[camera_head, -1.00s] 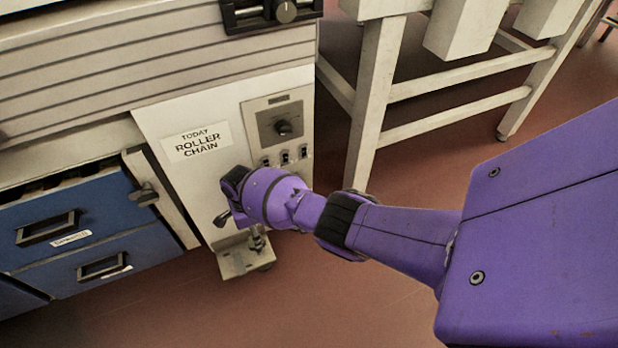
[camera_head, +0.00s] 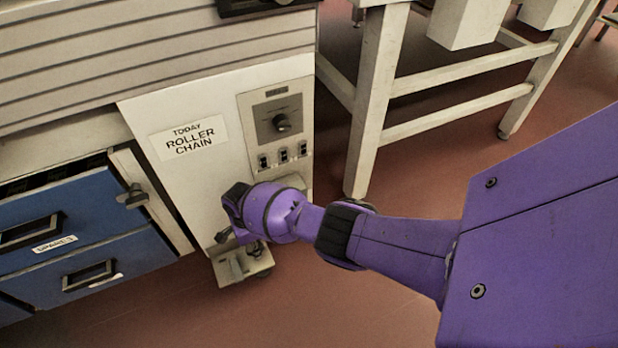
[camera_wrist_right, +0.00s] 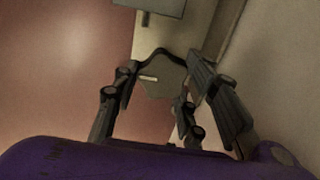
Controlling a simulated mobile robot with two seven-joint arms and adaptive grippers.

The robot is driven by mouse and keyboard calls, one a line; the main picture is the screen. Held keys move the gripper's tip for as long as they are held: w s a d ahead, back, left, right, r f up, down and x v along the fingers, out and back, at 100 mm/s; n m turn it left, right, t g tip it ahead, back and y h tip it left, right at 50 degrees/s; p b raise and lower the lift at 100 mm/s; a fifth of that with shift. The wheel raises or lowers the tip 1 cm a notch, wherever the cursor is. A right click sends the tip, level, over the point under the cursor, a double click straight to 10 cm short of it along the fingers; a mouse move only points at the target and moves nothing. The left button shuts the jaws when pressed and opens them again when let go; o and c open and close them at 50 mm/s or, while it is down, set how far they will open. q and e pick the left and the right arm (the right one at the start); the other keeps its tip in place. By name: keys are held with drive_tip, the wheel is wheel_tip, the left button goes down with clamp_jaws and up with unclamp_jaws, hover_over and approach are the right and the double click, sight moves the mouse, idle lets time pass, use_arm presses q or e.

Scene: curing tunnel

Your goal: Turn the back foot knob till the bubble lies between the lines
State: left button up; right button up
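The foot bracket (camera_head: 252,272) sits at the lower corner of the white machine panel in the head view. A small dark fitting shows on it, mostly behind my gripper; I cannot tell the knob or the bubble there. My right gripper (camera_head: 226,228) points down just above the bracket. In the right wrist view its two fingers (camera_wrist_right: 160,92) stand apart. A grey, angular piece (camera_wrist_right: 160,80) with a small pale mark shows between them, dark-edged at the top; it may be the knob. I cannot tell whether the fingers touch it. My left gripper is not in view.
A white table frame (camera_head: 369,100) stands to the right. Reddish floor is clear in front of the bracket.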

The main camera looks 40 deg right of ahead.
drive_tip(key=shift+r, duration=0.1)
drive_tip(key=shift+c, duration=1.1)
drive_tip(key=shift+a+n, duration=0.1)
drive_tip(key=shift+n, duration=0.2)
drive_tip(key=n, duration=0.3)
drive_tip(key=shift+s+n+p, duration=0.15)
drive_tip(key=shift+n+p, duration=0.15)
drive_tip(key=n, duration=0.3)
drive_tip(key=shift+n, duration=0.3)
drive_tip(key=n, duration=0.4)
drive_tip(key=shift+d+n, duration=0.25)
drive_tip(key=shift+n, duration=0.05)
drive_tip(key=shift+d+f+n, duration=0.1)
drive_tip(key=shift+f+n, duration=0.1)
drive_tip(key=shift+n, duration=1.5)
drive_tip(key=shift+d, duration=0.1)
